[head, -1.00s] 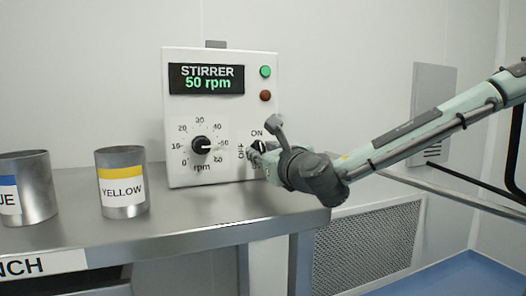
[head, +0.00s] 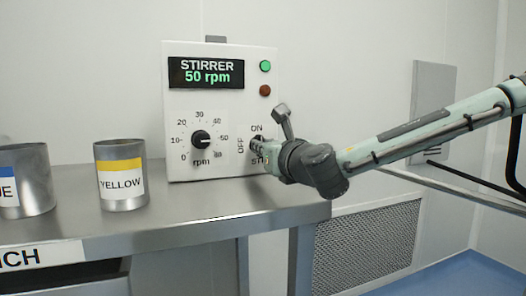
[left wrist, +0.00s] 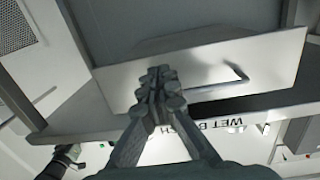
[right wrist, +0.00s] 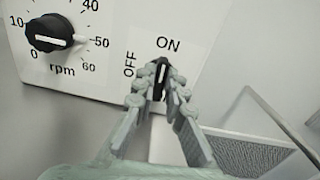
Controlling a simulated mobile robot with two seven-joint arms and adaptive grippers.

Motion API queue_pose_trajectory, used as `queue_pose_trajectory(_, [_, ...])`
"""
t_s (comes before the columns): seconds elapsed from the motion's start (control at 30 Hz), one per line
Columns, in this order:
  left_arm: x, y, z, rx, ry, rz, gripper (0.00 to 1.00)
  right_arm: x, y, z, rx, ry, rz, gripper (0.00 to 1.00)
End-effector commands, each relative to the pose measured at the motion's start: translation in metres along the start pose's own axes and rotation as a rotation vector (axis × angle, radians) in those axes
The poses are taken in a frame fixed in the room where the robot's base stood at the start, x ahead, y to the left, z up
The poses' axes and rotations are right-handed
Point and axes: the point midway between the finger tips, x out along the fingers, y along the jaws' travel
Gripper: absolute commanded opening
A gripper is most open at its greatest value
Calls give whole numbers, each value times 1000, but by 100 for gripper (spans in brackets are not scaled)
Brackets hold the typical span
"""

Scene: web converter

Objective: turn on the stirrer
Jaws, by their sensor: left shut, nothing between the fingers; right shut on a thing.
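The stirrer control box (head: 222,120) stands on the steel bench, its display reading "STIRRER 50 rpm" in light letters. Its green lamp (head: 265,66) looks bright and the red-brown lamp (head: 265,90) dark. The black OFF/ON switch knob (right wrist: 159,82) is between the fingers of my right gripper (right wrist: 160,80), which is shut on it. The knob stands nearly upright below the word ON; the fingers partly hide it. The right gripper also shows at the box's lower right in the head view (head: 259,147). My left gripper (left wrist: 157,90) is shut and empty in the left wrist view.
The rpm dial (head: 201,139) sits left of the switch. A yellow-labelled steel beaker (head: 121,190) and a blue-labelled one (head: 28,195) stand on the bench (head: 190,215). In the left wrist view a drawer front (left wrist: 215,65) with a bar handle lies close behind the left fingers.

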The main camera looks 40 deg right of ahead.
Motion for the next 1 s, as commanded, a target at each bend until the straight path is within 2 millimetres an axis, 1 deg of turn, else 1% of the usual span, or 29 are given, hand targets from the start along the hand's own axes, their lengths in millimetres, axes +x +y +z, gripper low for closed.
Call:
queue_pose_trajectory(0.1, [0,8,-18,-15,94,17,0,0,0,-1,54,0,1,0])
queue_pose_trajectory(0.2, [-1,11,-27,-21,132,22,0,0,0,0,73,0,1,0])
queue_pose_trajectory(0.5, [-1,11,-29,-21,138,23,0,0,0,0,77,0,1,0])
queue_pose_trajectory(0.53, [-1,11,-29,-21,138,23,0,0,0,0,77,0,1,13])
queue_pose_trajectory(0.67, [-1,11,-29,-21,137,22,0,0,0,0,76,0,0,30])
queue_pose_trajectory(0.7, [-1,11,-29,-21,137,22,0,0,0,0,76,0,0,32])
queue_pose_trajectory(1.0, [-1,11,-28,-21,134,22,0,0,-1,3,75,-1,0,32])
